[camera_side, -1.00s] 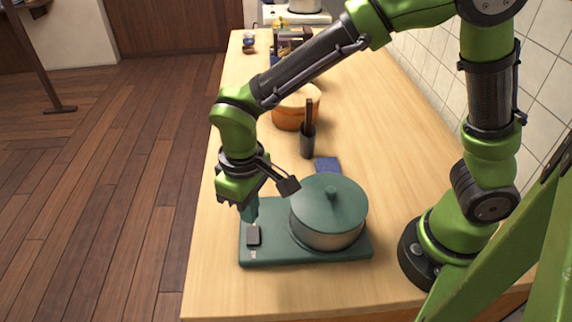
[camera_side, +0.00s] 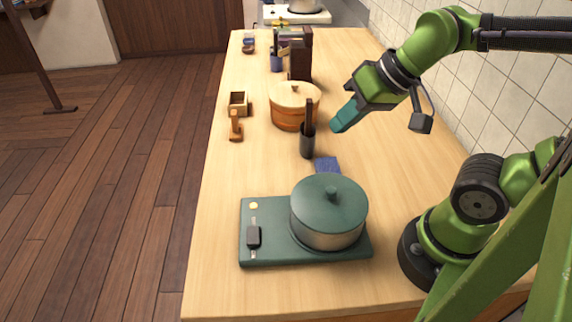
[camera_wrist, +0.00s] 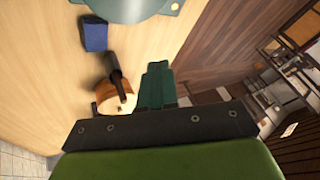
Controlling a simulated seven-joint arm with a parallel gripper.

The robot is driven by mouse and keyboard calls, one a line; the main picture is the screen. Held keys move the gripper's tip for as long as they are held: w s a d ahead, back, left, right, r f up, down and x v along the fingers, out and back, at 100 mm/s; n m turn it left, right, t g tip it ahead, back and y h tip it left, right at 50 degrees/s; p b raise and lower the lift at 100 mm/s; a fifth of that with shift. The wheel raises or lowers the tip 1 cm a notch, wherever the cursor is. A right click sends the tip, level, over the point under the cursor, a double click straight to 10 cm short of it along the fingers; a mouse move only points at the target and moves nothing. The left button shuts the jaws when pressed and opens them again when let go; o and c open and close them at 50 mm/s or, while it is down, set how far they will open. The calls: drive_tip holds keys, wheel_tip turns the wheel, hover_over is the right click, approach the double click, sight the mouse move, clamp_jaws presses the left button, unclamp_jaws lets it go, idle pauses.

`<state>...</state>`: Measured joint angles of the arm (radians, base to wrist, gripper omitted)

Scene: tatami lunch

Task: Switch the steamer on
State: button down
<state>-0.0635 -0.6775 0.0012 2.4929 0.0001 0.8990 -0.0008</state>
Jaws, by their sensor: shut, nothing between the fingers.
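The steamer is a dark green flat base (camera_side: 280,257) with a lidded pot (camera_side: 328,212) on its right part. On the base's left part is a slider switch with a black knob (camera_side: 254,237) on a pale track; track shows on both sides of the knob. A small yellow light (camera_side: 253,206) shows at the far end of the track. My gripper (camera_side: 338,126) is shut and empty, raised over the counter's right side, beyond the steamer and apart from it. In the wrist view, its teal fingers (camera_wrist: 157,70) are together, and the pot's edge (camera_wrist: 130,8) shows at the top.
A blue cloth (camera_side: 327,165) lies behind the pot. The counter's front left is clear.

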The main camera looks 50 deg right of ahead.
drive_tip(key=shift+s+d+r+m+t, duration=0.1)
drive_tip(key=shift+d+r+m+t, duration=0.25)
drive_tip(key=shift+d+r, duration=0.4)
drive_tip(key=m+g+h, duration=0.2)
drive_tip(key=m+g, duration=0.3)
drive_tip(key=g, duration=0.2)
hover_over(252, 229)
wheel_tip(252, 229, down, 7)
drive_tip(key=shift+s+a+f, duration=0.1)
drive_tip(key=shift+f, duration=0.1)
wheel_tip(252, 229, down, 14)
drive_tip(key=shift+r, duration=0.1)
